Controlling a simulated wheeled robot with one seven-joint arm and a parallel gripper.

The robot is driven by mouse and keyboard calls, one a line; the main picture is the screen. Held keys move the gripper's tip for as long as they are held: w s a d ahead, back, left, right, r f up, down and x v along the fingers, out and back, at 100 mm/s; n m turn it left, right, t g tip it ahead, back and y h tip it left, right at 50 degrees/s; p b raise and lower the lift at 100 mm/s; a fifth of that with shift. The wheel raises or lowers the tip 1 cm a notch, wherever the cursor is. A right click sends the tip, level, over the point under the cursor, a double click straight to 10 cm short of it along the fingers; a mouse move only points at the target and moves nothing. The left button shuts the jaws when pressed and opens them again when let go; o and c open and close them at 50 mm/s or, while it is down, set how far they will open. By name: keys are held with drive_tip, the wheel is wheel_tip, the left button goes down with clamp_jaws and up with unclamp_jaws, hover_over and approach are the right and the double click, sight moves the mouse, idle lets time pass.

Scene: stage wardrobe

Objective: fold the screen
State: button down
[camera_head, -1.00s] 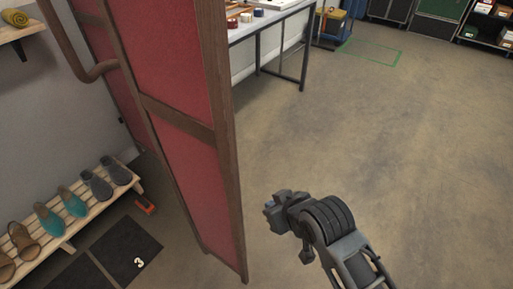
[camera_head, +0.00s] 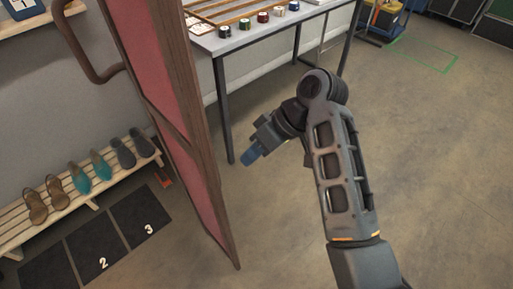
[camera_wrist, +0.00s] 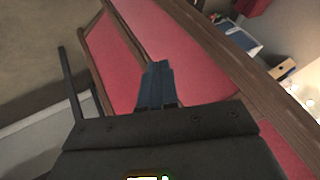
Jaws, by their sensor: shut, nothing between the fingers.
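The folding screen (camera_head: 205,190) has red panels in brown wooden frames and stands upright at left-centre of the head view. Its near panel is seen almost edge-on, partly hiding the panel behind. A curved brown handle-like piece juts from its upper left. My gripper (camera_head: 251,158) is shut and empty, to the right of the near panel with a visible gap in the head view. In the wrist view the screen's red panels (camera_wrist: 118,62) and frame fill the upper middle, with the blue-grey fingertips (camera_wrist: 158,72) in front of them. Contact is not visible there.
A worktable (camera_head: 245,40) with small coloured pots stands behind the screen. A slatted bench (camera_head: 75,203) with several shoes is at left, beside numbered black floor mats (camera_head: 145,219). A blue cart (camera_head: 385,20) stands at the back. Floor at right is open.

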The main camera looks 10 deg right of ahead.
drive_tip(key=s+a+f+p, duration=0.1)
drive_tip(key=s+a+f, duration=0.1)
drive_tip(key=a+f, duration=0.2)
drive_tip(key=shift+a+f, duration=0.4)
drive_tip(key=shift+a, duration=1.05)
drive_tip(key=shift+a, duration=0.1)
